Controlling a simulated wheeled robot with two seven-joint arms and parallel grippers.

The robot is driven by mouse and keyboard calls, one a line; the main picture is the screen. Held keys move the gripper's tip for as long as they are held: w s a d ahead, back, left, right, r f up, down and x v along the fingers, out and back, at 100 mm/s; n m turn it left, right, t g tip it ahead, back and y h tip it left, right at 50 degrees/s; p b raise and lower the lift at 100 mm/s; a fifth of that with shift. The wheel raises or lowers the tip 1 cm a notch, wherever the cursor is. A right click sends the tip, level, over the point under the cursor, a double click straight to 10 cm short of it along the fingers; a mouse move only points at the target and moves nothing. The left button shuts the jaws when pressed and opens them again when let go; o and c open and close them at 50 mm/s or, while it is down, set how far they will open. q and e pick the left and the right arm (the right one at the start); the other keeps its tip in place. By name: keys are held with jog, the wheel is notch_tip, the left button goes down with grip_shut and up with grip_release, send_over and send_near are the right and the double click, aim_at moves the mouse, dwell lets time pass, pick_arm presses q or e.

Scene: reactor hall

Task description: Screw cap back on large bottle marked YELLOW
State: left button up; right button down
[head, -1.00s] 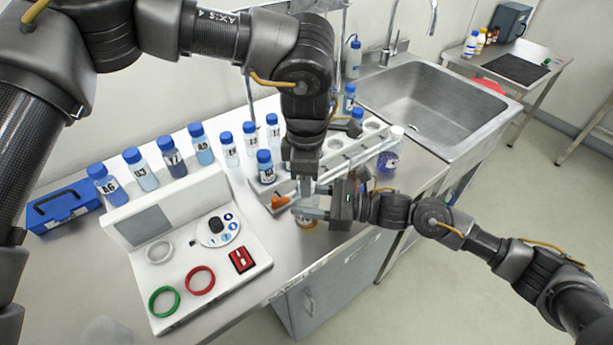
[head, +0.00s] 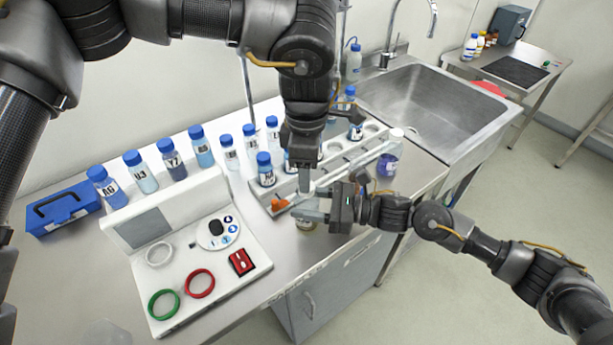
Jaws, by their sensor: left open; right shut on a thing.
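My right gripper (head: 308,214) comes in from the right near the front edge of the counter. My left gripper (head: 305,187) points down just above the right one. Its fingers are open; I cannot tell whether they touch the held object. No loose cap can be made out, and no YELLOW marking is readable.
A grey rack (head: 283,188) holding blue-capped bottles lies behind the grippers, with an orange piece (head: 279,204) at its near end. A white device panel (head: 255,268) with coloured rings stands left. More bottles (head: 147,178) line the back. The sink (head: 430,100) is right.

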pick_arm(q)
jog(key=shift+r, duration=0.5)
jog(key=shift+c, duration=0.3)
jog(key=shift+w+d+r, duration=0.1)
jog(key=shift+w+r, duration=0.1)
jog(key=shift+r, duration=0.4)
jog(key=n, duration=0.2)
jog(key=r+n, duration=0.1)
jog(key=n, duration=0.2)
jog(key=shift+r+n, duration=0.25)
jog(key=shift+n, duration=0.05)
jog(key=n, duration=0.6)
jog(key=shift+s+r+n, duration=0.1)
jog(key=shift+r+n, duration=0.2)
jog(key=shift+r, duration=0.05)
jog(key=n, duration=0.5)
jog(key=shift+s, duration=0.1)
jog(key=shift+f, duration=4)
